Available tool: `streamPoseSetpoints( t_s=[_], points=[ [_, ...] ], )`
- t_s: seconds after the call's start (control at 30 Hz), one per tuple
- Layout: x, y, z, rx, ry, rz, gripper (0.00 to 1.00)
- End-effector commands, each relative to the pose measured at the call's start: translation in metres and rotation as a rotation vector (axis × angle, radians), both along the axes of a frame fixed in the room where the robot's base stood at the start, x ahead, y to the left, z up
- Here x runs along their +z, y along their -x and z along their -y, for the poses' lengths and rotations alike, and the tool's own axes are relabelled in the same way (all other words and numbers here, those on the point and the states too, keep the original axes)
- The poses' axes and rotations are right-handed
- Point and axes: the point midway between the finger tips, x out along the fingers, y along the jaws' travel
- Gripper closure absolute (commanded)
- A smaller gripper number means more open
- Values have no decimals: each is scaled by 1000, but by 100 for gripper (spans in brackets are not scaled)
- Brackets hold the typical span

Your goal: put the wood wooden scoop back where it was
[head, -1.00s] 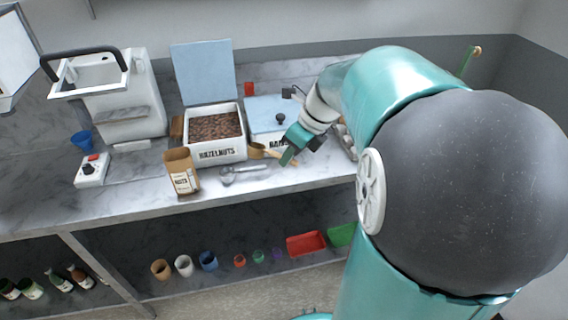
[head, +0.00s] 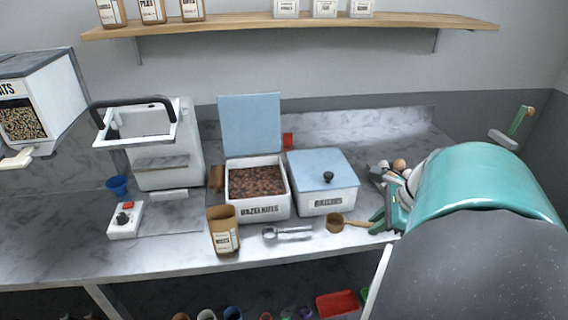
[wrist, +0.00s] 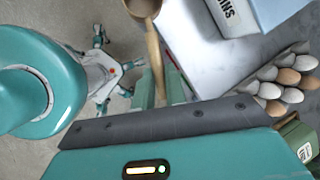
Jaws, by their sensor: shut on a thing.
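The wooden scoop (head: 335,223) is in front of the raisins box's right corner in the head view, its bowl to the left and its handle towards my gripper. My gripper (head: 381,220) is shut on the handle, near the counter's front edge. In the wrist view the scoop's bowl (wrist: 143,7) is at the top edge, and its handle runs down between the fingers of my gripper (wrist: 161,88). I cannot tell whether the scoop touches the counter.
An open hazelnuts box (head: 257,205) and a lidded raisins box (head: 322,200) stand on the counter. A metal scoop (head: 288,233) and a paper nuts bag (head: 223,238) are in front. An egg tray (wrist: 270,75) is right of the raisins box. Bare counter (head: 155,262) lies at left.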

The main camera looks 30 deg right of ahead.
Motion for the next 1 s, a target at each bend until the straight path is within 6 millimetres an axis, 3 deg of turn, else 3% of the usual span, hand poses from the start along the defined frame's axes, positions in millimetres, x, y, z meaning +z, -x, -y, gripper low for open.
streamPoseSetpoints(
  t_s=[0.27,0.5,0.83,1.0],
  points=[
    [-24,-34,40,-1,-4,0,100],
    [-62,-57,64,0,-5,1,100],
    [-85,-72,78,-1,-2,1,100],
    [-110,-72,78,-1,-3,-1,100]
  ],
)
